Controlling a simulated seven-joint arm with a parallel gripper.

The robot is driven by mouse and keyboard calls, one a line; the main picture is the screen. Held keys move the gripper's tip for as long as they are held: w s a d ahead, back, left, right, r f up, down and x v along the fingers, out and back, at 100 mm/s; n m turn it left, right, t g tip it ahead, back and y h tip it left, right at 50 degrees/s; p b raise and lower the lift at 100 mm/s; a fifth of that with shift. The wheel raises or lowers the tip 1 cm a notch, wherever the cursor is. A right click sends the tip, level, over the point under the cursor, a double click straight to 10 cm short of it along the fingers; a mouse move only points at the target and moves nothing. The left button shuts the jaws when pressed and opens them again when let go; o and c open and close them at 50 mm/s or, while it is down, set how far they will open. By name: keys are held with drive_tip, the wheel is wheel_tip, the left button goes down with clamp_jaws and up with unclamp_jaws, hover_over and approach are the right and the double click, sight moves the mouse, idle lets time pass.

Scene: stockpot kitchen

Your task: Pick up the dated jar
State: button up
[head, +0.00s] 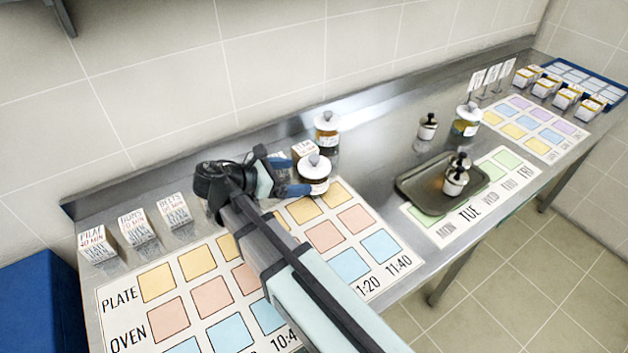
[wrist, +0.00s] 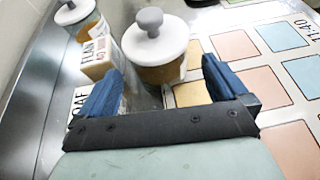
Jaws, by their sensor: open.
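Several jars have white knobbed lids, and I cannot read a date on any of them. In the wrist view my gripper (wrist: 160,82) has the jar just ahead, between the finger lines; contact cannot be told. A second jar (head: 327,132) stands behind, and a third (head: 467,120) farther right.
A small labelled box (wrist: 97,57) stands close by my left finger in the wrist view. Several label boxes (head: 137,231) line the back left. A dark tray (head: 413,193) holds small jars on the weekday sheet (head: 443,229). A blue tray (head: 590,78) lies far right.

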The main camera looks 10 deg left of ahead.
sight(314, 173)
drive_tip(key=shift+r+x, duration=0.2)
drive_tip(key=shift+x, duration=3.3)
drive_tip(key=shift+w, duration=0.15)
drive_tip(key=shift+c, duration=0.4)
drive_tip(key=c, duration=1.2)
